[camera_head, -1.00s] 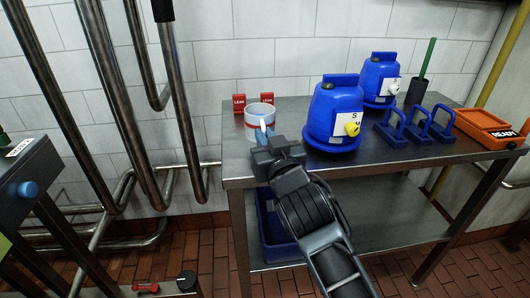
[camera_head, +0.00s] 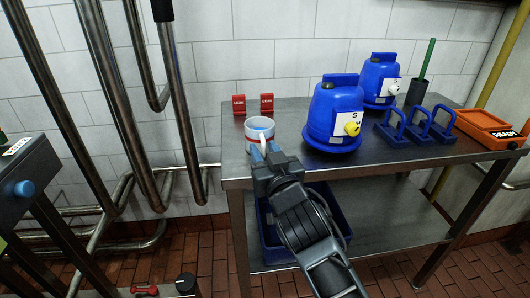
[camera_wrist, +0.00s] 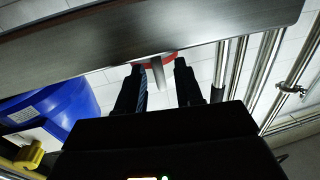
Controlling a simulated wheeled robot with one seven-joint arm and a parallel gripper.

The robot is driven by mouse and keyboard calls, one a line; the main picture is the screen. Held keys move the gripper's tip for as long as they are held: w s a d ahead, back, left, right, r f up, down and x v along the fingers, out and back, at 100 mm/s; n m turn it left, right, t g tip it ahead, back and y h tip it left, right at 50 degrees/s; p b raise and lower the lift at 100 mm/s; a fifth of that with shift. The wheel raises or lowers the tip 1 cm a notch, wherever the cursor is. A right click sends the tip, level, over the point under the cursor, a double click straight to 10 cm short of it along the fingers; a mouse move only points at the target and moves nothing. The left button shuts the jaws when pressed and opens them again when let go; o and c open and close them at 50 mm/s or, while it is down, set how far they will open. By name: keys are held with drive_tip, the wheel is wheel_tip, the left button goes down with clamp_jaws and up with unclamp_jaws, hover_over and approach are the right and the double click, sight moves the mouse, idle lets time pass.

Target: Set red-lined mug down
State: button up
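My gripper (camera_head: 268,149) is at the near side of the mug. In the wrist view my gripper (camera_wrist: 162,82) has its fingers spread, with the handle between them and room beside it. The contact under the mug's base is hidden.
Two red LEAK blocks (camera_head: 239,104) (camera_head: 267,103) stand behind the mug. Two blue tanks (camera_head: 333,112) (camera_head: 381,78), blue loops (camera_head: 417,124) and an orange READY tray (camera_head: 482,121) are to the right. Steel pipes (camera_head: 190,90) rise left of the table.

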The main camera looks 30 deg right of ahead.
drive_tip(key=shift+r, duration=0.2)
drive_tip(key=s+a, duration=0.1)
drive_tip(key=s, duration=1)
drive_tip(key=shift+s+a+f, duration=0.15)
drive_tip(key=shift+s+a, duration=0.25)
drive_tip(key=s+a+f+n+g+y, duration=0.1)
drive_tip(key=s+f, duration=0.3)
drive_tip(key=s, duration=0.5)
drive_tip(key=s+a+f+g+y, duration=0.1)
drive_tip(key=s+f, duration=0.3)
drive_tip(key=s, duration=0.6)
drive_tip(key=s+d+r+g, duration=0.1)
drive_tip(key=s+d+r, duration=0.1)
drive_tip(key=s, duration=1.4)
drive_tip(key=shift+s+n+y, duration=0.15)
drive_tip(key=shift+n+y, duration=0.25)
drive_tip(key=shift+r, duration=0.1)
